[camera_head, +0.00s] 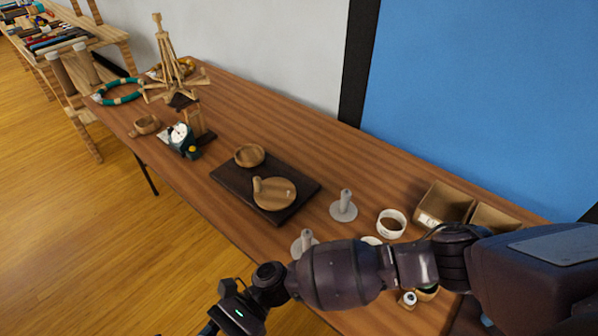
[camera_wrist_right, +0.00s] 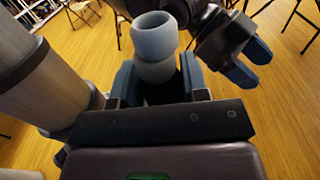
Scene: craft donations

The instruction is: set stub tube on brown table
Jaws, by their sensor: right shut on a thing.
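A pale blue-grey stub tube (camera_wrist_right: 155,38) with an open round top shows in the right wrist view. My right gripper (camera_wrist_right: 158,78) is shut on its lower part, with a blue finger on each side. In the head view this hand (camera_head: 238,313) is at the bottom edge, over the floor in front of the table; the tube is out of that view. The long brown table (camera_head: 290,135) runs across the head view. My left gripper (camera_wrist_right: 257,67) shows only in the right wrist view, empty, its two blue fingers apart, close beside the tube.
A dark board (camera_head: 235,184) holds a wooden dish (camera_head: 250,155) and a round wooden piece with a handle (camera_head: 273,193). Grey pegged stands (camera_head: 344,208), a white cup (camera_head: 391,222) and cardboard boxes (camera_head: 443,204) stand to the right. The table's back strip is clear.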

